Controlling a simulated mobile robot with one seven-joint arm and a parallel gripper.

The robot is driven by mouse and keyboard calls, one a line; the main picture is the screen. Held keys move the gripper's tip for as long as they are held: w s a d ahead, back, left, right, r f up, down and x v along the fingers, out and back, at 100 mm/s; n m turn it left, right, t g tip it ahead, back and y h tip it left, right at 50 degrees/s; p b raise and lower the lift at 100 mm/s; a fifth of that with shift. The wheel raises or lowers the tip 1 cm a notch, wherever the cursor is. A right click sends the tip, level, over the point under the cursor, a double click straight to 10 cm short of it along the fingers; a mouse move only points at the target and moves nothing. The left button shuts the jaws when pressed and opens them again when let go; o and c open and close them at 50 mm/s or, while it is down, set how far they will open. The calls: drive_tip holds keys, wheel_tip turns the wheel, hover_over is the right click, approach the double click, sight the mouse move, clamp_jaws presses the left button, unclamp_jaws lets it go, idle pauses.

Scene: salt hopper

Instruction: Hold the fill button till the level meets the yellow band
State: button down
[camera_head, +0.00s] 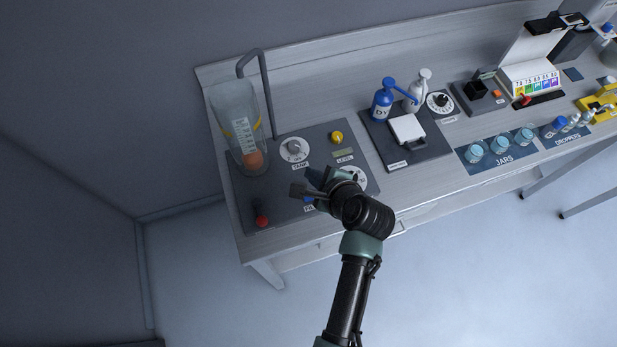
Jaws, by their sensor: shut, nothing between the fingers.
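The clear hopper (229,103) stands at the left end of the bench under a bent grey pipe. It has a white scale strip and a yellow band (243,127) partway up. An orange mass (253,160) shows low in it, below the band; the exact level is hard to read. My gripper (306,187) is shut and empty, over the front of the dark control panel. A small blue part (308,199), likely the fill button, shows just under it, beside a partly hidden label. I cannot tell whether the gripper touches or presses it.
To the right stand a blue bottle (382,100), a white bottle (420,86) and several jars (500,146).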

drive_tip(key=shift+s+a+r+m, duration=0.1)
drive_tip(key=shift+s+r+m, duration=0.05)
drive_tip(key=shift+s+m, duration=0.15)
drive_tip(key=b, duration=0.7)
hover_over(311, 199)
wheel_tip(311, 199, down, 7)
drive_tip(key=shift+r, duration=0.2)
drive_tip(key=shift+f+b, duration=0.7)
drive_tip(key=shift+f, duration=0.4)
idle(0.9)
drive_tip(key=shift+f, duration=0.45)
drive_tip(key=shift+f, duration=0.55)
idle(3.4)
